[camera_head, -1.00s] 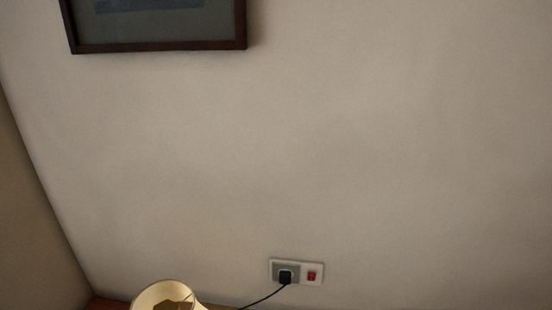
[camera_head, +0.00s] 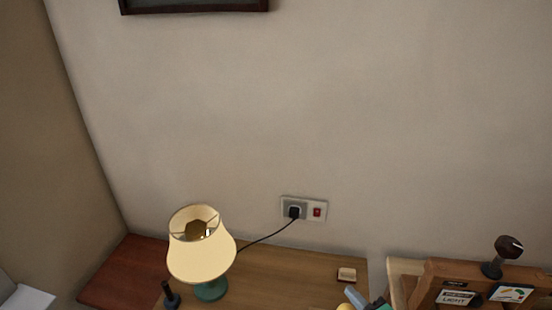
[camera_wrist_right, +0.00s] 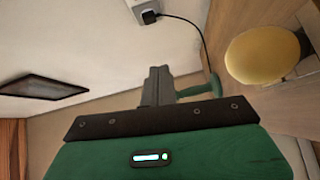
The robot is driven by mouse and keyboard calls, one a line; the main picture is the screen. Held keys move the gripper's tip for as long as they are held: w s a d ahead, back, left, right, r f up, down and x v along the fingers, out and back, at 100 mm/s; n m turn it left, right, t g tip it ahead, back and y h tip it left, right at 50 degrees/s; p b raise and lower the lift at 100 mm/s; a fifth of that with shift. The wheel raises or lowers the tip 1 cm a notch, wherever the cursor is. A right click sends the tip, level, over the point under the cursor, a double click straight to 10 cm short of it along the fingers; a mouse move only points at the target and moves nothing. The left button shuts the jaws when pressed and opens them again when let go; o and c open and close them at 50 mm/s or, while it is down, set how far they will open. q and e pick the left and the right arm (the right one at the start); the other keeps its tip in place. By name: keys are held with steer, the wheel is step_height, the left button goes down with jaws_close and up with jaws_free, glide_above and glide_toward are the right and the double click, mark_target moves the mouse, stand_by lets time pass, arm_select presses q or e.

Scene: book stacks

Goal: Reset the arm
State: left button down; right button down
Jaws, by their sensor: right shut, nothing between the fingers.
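My right gripper (camera_wrist_right: 157,85) shows in the right wrist view as a dark mount and green housing with grey fingers closed together and nothing between them. It points toward the wall, away from the tabletop. In the head view, a small grey and green shape (camera_head: 356,298) at the bottom edge may be part of it, but it is mostly cut off. My left gripper is not in view.
A wooden stand (camera_head: 430,285) with a dark knob is at lower right. A framed picture (camera_head: 195,6) hangs above. The wall is otherwise bare.

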steer(key=shift+w+d+r+m+h, duration=0.2)
steer(key=shift+m+h, duration=0.2)
steer(key=shift+m, duration=0.15)
steer(key=shift+w+d+r+m+h, duration=0.1)
steer(key=shift+w+d+m+h, duration=0.1)
steer(key=shift+m+h, duration=0.3)
steer(key=s+d+m+g+h, duration=0.5)
steer(key=s+m+h, duration=0.4)
steer(key=m, duration=0.5)
steer(key=s+a+m+g+y, duration=0.1)
steer(key=s+a+m+g, duration=0.15)
steer(key=s, duration=0.55)
steer(key=s+a+m+g+y, duration=0.15)
steer(key=s+g, duration=0.25)
steer(key=s, duration=0.4)
step_height(320, 180, down, 31)
steer(key=g, duration=0.2)
steer(key=s+d+f, duration=0.2)
steer(key=s+f, duration=0.7)
steer(key=s, duration=0.1)
steer(key=s+d+f, duration=0.1)
steer(key=s+f, duration=0.8)
steer(key=f, duration=0.1)
steer(key=shift+s+d+f+g, duration=0.3)
steer(key=shift+s+d+g, duration=0.05)
steer(key=shift+s+g, duration=0.1)
